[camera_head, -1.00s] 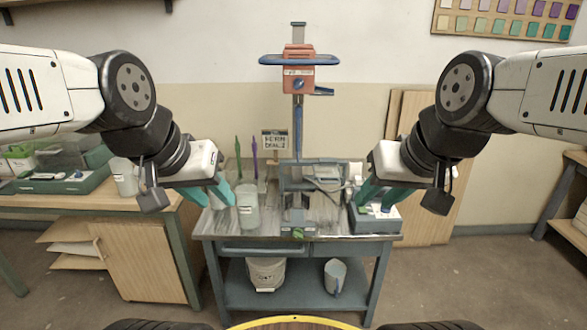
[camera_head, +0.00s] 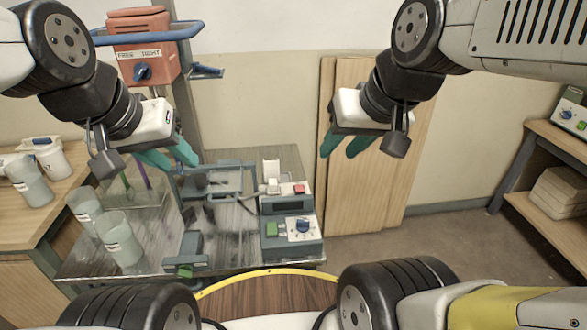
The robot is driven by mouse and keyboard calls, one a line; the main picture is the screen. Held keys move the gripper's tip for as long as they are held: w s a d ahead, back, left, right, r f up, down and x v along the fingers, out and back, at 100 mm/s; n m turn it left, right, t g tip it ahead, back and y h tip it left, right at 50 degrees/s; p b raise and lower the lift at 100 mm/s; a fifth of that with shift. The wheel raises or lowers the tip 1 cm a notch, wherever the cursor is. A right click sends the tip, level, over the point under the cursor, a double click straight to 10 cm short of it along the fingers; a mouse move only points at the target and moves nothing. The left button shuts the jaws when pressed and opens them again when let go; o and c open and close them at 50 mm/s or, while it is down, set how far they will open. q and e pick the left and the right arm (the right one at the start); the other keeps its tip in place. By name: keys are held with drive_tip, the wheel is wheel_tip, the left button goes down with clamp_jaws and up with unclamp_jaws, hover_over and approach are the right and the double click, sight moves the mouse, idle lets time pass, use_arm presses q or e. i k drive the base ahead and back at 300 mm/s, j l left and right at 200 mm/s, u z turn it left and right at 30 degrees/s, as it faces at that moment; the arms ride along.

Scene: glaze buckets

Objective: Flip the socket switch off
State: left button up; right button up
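A grey control box (camera_head: 291,240) stands at the right end of the workbench, with a green button (camera_head: 271,229) and a blue knob (camera_head: 303,226) on its front. Behind it is a small unit with a red piece (camera_head: 299,189), possibly the socket switch, beside a white block (camera_head: 271,172). Whether the switch is on or off is too small to tell. My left gripper (camera_head: 172,157) is open and empty, above the bench's left part. My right gripper (camera_head: 343,146) is open and empty, up and to the right of the box, apart from it.
An orange mixer head (camera_head: 145,50) with a blue handle rises on a post at upper left. Clear beakers (camera_head: 120,240) stand on the bench's left. Wood boards (camera_head: 385,190) lean on the wall. A side shelf (camera_head: 545,150) stands at right, with open floor before it.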

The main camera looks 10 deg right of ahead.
sight(299, 188)
drive_tip(key=i+l, duration=0.25)
drive_tip(key=j+z, duration=0.2)
drive_tip(key=j, duration=0.2)
drive_tip(key=k+j+z, duration=0.2)
drive_tip(key=j, duration=0.15)
drive_tip(key=j+z, duration=0.2)
drive_tip(key=j, duration=0.15)
drive_tip(key=k+j+z, duration=0.25)
drive_tip(key=i+l+u, duration=0.35)
drive_tip(key=i+l, duration=0.1)
drive_tip(key=l, duration=0.1)
